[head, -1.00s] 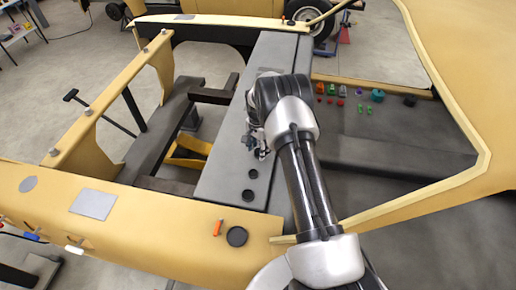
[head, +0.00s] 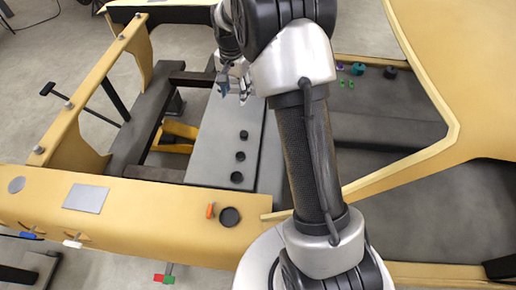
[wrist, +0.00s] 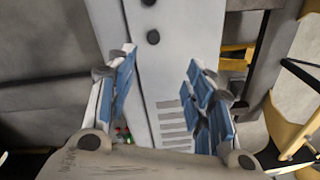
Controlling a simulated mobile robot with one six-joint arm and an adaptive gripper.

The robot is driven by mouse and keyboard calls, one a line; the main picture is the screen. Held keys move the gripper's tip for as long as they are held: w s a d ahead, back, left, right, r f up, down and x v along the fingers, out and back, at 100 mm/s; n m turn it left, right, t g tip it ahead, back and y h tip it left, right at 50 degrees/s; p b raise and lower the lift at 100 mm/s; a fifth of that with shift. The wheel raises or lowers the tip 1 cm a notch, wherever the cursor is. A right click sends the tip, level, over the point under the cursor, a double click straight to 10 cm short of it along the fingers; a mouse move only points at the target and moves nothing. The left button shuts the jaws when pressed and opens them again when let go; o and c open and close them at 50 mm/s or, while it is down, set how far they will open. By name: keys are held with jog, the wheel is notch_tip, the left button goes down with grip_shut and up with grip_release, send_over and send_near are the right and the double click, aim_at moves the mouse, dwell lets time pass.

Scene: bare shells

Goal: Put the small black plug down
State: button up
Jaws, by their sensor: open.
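Several black plugs are in view. Three small ones lie in a row on the grey beam: the farthest plug (head: 244,134), the middle plug (head: 241,155) and the nearest plug (head: 237,177). I cannot tell which of them the task names. My gripper (head: 235,88) is open over the beam, beyond the row and apart from it. In the wrist view my gripper (wrist: 161,58) has its blue-padded fingers wide apart with nothing between them. One black plug (wrist: 153,37) shows on the beam past the fingertips, and another is cut off at the top edge.
A larger black disc (head: 230,217) and an orange peg (head: 210,210) are on the yellow front panel (head: 130,215). The beam (head: 215,150) around the row is clear.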

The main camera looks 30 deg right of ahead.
jog(key=s+a+r+n+t, duration=0.1)
jog(key=s+a+r+n, duration=0.2)
jog(key=s+r, duration=0.5)
jog(key=s+a+r+n+t, duration=0.1)
jog(key=s+a+r+n, duration=0.15)
jog(key=s+r, duration=0.55)
jog(key=s+a+n, duration=0.1)
jog(key=s+n, duration=0.1)
jog(key=s, duration=0.7)
jog(key=s+a+n+t, duration=0.1)
jog(key=s+a+n, duration=0.1)
jog(key=s, duration=0.7)
jog(key=shift+s+a+n+t, duration=0.25)
jog(key=shift+a+n+t, duration=0.05)
jog(key=shift+n, duration=0.25)
